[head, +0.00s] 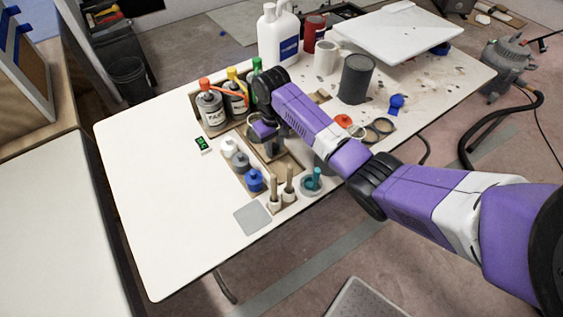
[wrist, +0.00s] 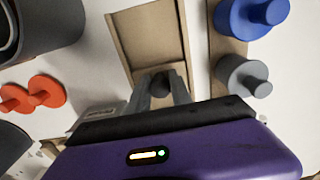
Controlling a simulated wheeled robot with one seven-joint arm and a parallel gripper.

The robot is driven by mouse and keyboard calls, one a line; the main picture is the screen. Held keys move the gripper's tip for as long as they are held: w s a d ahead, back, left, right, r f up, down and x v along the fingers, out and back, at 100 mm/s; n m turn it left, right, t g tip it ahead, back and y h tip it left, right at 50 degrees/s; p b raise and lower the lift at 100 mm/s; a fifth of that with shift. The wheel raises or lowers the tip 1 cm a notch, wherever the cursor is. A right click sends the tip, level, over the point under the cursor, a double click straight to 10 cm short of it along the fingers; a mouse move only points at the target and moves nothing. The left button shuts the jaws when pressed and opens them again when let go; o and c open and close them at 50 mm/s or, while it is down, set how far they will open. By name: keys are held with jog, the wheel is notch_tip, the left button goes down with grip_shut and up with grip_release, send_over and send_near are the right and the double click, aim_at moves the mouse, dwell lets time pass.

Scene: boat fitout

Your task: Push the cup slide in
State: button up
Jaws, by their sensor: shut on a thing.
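The cup slide appears to be the tan wooden piece (wrist: 152,40) with raised side rails in the wrist view; part of it shows in the head view (head: 291,166) beside my gripper. A dark round knob (wrist: 165,79) sits at its near end. My gripper (wrist: 162,92) points down, with its grey fingers on either side of this knob, shut on it. In the head view my gripper (head: 270,150) is mostly hidden by my own wrist, and the knob cannot be made out there. How far the slide is in cannot be told.
Blue (head: 254,180) and grey (head: 240,161) knobbed pieces stand in a row left of the slide. Bottles (head: 210,108) stand behind. Wooden-handled tools (head: 288,187) stand in front. A dark can (head: 356,78) is at right. The table's left part (head: 150,190) is clear.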

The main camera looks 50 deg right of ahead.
jog(key=shift+w+d+f+b, duration=0.1)
jog(key=shift+w+d+b, duration=0.2)
jog(key=shift+w+b, duration=0.35)
jog(key=shift+w+d+b, duration=0.25)
jog(key=shift+w+b, duration=0.2)
jog(key=shift+w, duration=0.4)
jog(key=o, duration=1.9)
jog(key=shift+o, duration=0.2)
jog(key=shift+a, duration=0.1)
notch_tip(320, 180, up, 7)
jog(key=p, duration=0.7)
jog(key=shift+p, duration=0.35)
jog(key=shift+w, duration=0.1)
